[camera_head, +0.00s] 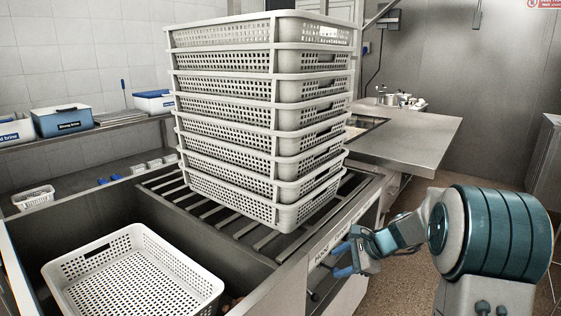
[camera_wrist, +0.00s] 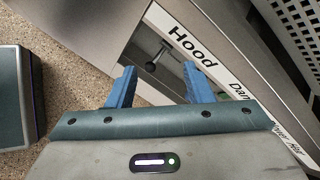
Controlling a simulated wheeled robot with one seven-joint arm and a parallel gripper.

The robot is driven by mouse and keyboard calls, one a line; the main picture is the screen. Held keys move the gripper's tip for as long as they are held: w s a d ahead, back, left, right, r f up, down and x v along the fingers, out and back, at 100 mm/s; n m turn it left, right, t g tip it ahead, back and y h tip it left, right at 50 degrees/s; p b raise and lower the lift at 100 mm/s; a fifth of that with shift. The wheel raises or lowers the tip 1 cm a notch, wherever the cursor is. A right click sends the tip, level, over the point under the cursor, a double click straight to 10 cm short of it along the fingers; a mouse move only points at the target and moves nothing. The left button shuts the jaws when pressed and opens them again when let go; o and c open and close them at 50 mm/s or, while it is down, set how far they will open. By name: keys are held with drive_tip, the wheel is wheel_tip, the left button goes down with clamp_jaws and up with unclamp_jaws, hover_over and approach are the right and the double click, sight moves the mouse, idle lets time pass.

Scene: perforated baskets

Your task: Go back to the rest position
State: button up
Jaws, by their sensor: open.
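My gripper (camera_head: 343,262) has blue fingers and hangs at the front right of the counter, beside its labelled front edge. In the wrist view my gripper (camera_wrist: 157,88) is open, with nothing between its fingers. Below the fingers lie the counter's front panel and a white label strip (camera_wrist: 200,52) reading "Hood". A tall stack of white perforated baskets (camera_head: 270,118) stands on the slatted rack (camera_head: 250,232), left of my gripper and apart from it.
A single white basket (camera_head: 135,275) sits in the sink-like bin at the lower left. A steel table (camera_head: 415,140) stands behind the stack. Blue and white boxes (camera_head: 62,120) stand on the left shelf. Speckled floor (camera_head: 400,272) is open near my arm.

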drive_tip(key=s+r+n+h+p, duration=0.2)
drive_tip(key=s+r+n+p, duration=0.2)
drive_tip(key=s, duration=0.6)
drive_tip(key=s+a+r+n+g+h+p, duration=0.1)
drive_tip(key=s+r+n+h+p, duration=0.2)
drive_tip(key=s+r+n+p, duration=0.2)
drive_tip(key=s+a+r+n+h+p, duration=0.1)
drive_tip(key=s+r+n+p, duration=0.3)
drive_tip(key=s, duration=1.1)
wheel_tip(320, 180, up, 7)
drive_tip(key=n+h, duration=0.1)
drive_tip(key=n, duration=0.2)
drive_tip(key=shift+f+g, duration=0.15)
drive_tip(key=shift+g, duration=0.25)
